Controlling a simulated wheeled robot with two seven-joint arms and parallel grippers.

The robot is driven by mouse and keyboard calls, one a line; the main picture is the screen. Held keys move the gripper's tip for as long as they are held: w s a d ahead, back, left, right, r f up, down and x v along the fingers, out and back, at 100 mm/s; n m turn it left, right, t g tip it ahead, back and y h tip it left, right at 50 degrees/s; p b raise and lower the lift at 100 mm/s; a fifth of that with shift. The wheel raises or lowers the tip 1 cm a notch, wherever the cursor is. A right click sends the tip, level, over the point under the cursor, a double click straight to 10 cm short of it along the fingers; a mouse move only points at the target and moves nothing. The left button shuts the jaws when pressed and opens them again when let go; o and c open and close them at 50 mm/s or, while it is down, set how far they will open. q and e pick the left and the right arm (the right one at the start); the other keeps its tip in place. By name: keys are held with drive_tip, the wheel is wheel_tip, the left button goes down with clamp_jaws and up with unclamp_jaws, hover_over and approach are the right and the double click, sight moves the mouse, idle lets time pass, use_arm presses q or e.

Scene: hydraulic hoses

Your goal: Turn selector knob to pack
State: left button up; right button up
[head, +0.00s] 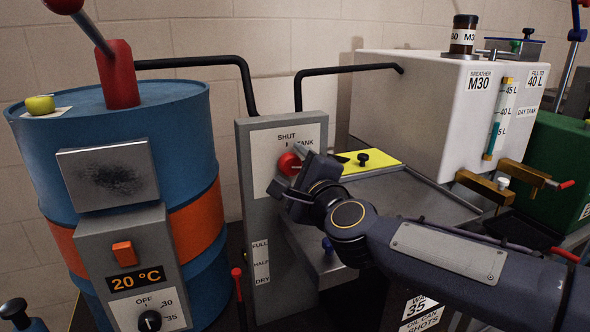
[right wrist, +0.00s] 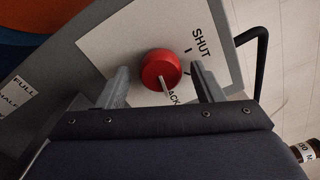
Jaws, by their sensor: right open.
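The selector knob (head: 289,163) is round and red, on a white label plate (head: 262,146) on a grey post. In the right wrist view the knob (right wrist: 160,66) has a pale pointer, which points down toward a partly hidden label ending in "ACK" (right wrist: 174,98). "SHUT" (right wrist: 201,42) is printed to the upper right there. My right gripper (head: 287,176) is open at the knob. In the right wrist view its fingers (right wrist: 162,82) stand on either side of the knob, with visible gaps. The right finger hides part of the plate. My left gripper is not in view.
A blue drum (head: 190,130) with a grey control box (head: 125,255) stands left of the post. A white tank (head: 425,115) stands right, behind a grey bench top (head: 415,200). Black hoses (head: 205,61) run above the post. A red-tipped lever (head: 237,272) stands low in front.

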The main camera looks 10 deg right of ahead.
drive_tip(key=shift+s, duration=0.1)
drive_tip(key=shift+s+r, duration=0.1)
drive_tip(key=shift+s, duration=0.25)
drive_tip(key=s+d+p, duration=0.1)
drive_tip(key=s, duration=0.5)
drive_tip(key=shift+s+d+p, duration=0.25)
drive_tip(key=shift+s+p, duration=0.15)
